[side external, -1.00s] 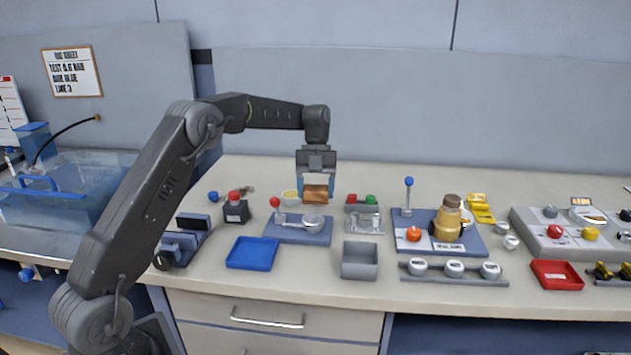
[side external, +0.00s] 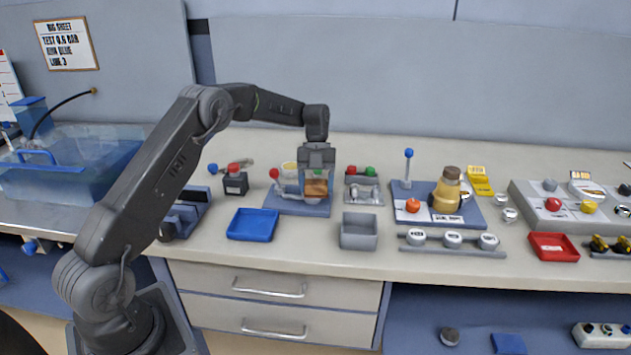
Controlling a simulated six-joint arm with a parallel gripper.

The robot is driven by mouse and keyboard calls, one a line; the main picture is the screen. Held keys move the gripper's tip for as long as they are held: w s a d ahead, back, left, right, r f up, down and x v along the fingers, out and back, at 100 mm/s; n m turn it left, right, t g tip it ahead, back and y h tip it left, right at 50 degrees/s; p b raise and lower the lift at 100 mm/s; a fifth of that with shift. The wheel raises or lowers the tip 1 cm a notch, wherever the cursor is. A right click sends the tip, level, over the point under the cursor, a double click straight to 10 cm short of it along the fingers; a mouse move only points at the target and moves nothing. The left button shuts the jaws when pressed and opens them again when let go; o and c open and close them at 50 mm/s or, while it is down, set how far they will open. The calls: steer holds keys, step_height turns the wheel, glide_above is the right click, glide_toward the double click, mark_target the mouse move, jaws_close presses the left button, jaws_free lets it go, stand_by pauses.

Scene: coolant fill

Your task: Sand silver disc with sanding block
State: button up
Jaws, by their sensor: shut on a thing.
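My gripper (side external: 317,172) is shut on the orange-brown sanding block (side external: 316,187), pointing down. The block is low over the right part of a blue plate fixture (side external: 298,209), where the silver disc sits. The disc is almost wholly hidden behind and under the block, so I cannot tell whether the two touch. A red-knobbed lever (side external: 275,174) stands at the left of this fixture.
A blue tray (side external: 252,236) and a grey bin (side external: 359,243) stand in front. A box with a red button (side external: 235,183) is to the left. A fixture with red and green buttons (side external: 361,190) is close on the right, with a yellow-brown bottle (side external: 447,194) beyond it.

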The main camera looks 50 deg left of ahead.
steer(key=shift+w+a, duration=1.65)
steer(key=shift+s+d, duration=2.15)
steer(key=shift+d, duration=0.05)
steer(key=shift+r, duration=4)
steer(key=shift+f, duration=0.15)
steer(key=shift+f, duration=3.05)
steer(key=shift+w+a+f, duration=0.25)
steer(key=shift+f, duration=0.2)
steer(key=shift+w+a+f, duration=0.2)
steer(key=shift+a+f, duration=0.05)
steer(key=shift+f, duration=0.2)
steer(key=shift+c, duration=0.3)
steer(key=shift+w+a, duration=1.75)
steer(key=shift+s+d+r, duration=0.1)
steer(key=shift+s+d, duration=2.15)
steer(key=shift+d, duration=0.05)
steer(key=shift+a+r, duration=0.1)
steer(key=shift+r, duration=3.9)
